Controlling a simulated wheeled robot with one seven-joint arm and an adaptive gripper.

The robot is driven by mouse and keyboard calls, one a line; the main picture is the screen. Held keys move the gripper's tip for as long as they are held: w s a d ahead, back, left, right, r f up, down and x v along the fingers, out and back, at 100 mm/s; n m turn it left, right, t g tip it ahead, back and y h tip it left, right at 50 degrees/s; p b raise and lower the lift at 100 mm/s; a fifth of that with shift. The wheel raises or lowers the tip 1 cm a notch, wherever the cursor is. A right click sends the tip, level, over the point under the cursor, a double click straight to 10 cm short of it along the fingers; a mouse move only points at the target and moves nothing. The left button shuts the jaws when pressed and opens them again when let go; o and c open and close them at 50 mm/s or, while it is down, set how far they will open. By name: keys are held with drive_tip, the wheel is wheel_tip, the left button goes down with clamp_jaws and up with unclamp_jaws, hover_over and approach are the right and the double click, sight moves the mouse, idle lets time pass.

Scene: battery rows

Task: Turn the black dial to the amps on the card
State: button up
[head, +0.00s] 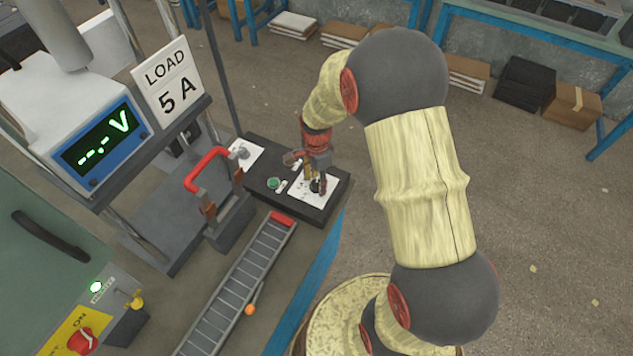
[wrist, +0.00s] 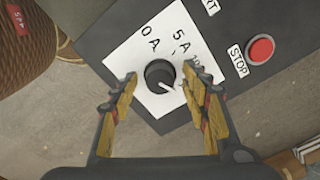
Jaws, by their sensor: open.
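The card (head: 168,80) stands at the upper left in the head view and reads "LOAD 5 A". The black dial (wrist: 159,75) sits on a white scale plate (wrist: 128,60) on a dark control box (head: 262,165). In the wrist view the plate shows "0 A" and "5 A"; further marks are partly hidden by a finger. A light pointer line on the dial points to the lower right, away from "5 A". My gripper (wrist: 161,82) is open, with one finger on each side of the dial; whether they touch it I cannot tell. It also shows in the head view (head: 317,182).
A red STOP button (wrist: 261,49) is right of the plate, and a green button (head: 273,183) is on the box. A red-handled lever (head: 206,168) stands to the left. A meter (head: 100,140) shows "--.- V". A ladder-like rack (head: 240,285) lies in front.

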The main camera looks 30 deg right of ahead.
drive_tip(key=shift+c, duration=1.3)
drive_tip(key=c, duration=0.8)
drive_tip(key=shift+c, duration=0.4)
